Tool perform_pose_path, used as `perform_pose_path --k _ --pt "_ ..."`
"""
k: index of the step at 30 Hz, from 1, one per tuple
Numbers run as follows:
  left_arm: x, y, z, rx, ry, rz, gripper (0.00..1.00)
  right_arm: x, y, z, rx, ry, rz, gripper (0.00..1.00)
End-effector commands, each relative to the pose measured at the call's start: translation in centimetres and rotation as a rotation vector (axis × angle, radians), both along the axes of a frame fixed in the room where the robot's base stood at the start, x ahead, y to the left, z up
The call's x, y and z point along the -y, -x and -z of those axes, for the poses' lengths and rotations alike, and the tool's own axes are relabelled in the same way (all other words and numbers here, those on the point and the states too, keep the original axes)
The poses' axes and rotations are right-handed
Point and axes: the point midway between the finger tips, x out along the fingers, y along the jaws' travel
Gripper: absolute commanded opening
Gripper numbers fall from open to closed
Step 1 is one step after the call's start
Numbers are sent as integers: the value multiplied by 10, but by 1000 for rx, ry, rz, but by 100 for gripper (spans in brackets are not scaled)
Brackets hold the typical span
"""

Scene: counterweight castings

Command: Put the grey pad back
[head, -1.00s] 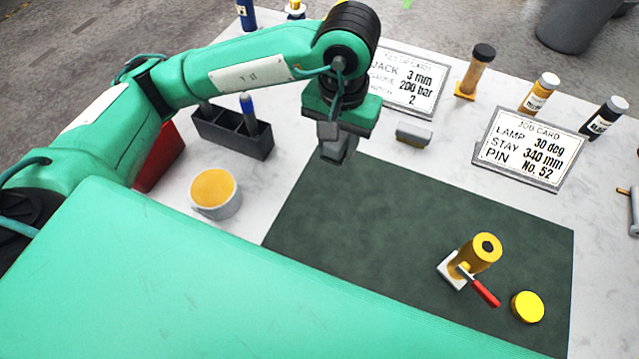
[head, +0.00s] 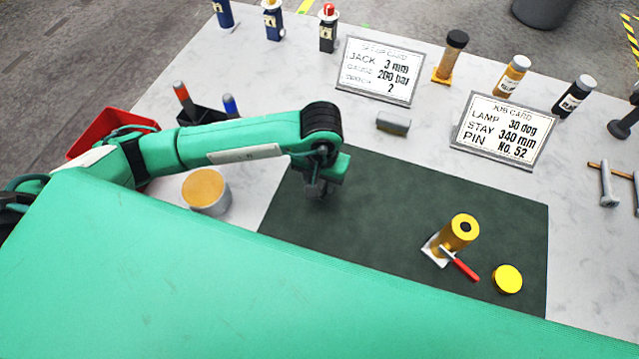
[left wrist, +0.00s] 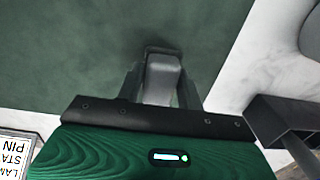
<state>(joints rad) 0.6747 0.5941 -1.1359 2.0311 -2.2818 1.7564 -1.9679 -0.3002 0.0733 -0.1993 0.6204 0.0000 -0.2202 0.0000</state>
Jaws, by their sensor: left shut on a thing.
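My left gripper (head: 318,191) is over the back left part of the dark green mat (head: 400,205). In the left wrist view its two fingers (left wrist: 160,85) are shut on a small grey block (left wrist: 162,72), which looks like the grey pad. Its far end is dark and close to the mat; I cannot tell whether it touches. In the head view the held block is mostly hidden by the gripper. Another grey block (head: 393,123) with a lighter top lies on the white table behind the mat. My right gripper is not in view.
A yellow cylinder with a red-handled lever (head: 460,234) and a yellow disc (head: 507,279) stand on the mat's right. A round tin (head: 206,190) and dark organizer (head: 203,114) are at left. Two cards (head: 380,70) (head: 505,131) and several bottles line the back. The mat's middle is clear.

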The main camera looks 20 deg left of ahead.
Motion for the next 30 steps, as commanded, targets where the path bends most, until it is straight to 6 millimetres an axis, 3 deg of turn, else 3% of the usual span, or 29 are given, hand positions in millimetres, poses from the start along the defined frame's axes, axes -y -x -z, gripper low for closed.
perform_pose_path --k 6,18,19,22,30 --pt "0 1 29 -4 -1 0 16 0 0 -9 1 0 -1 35" --pt "0 0 36 0 -1 1 16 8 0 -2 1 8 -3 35" --pt "0 0 35 0 -1 1 41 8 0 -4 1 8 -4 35" --pt "0 0 34 -1 -1 0 59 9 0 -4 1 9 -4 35" --pt "0 0 33 -1 -1 0 59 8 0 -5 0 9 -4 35"
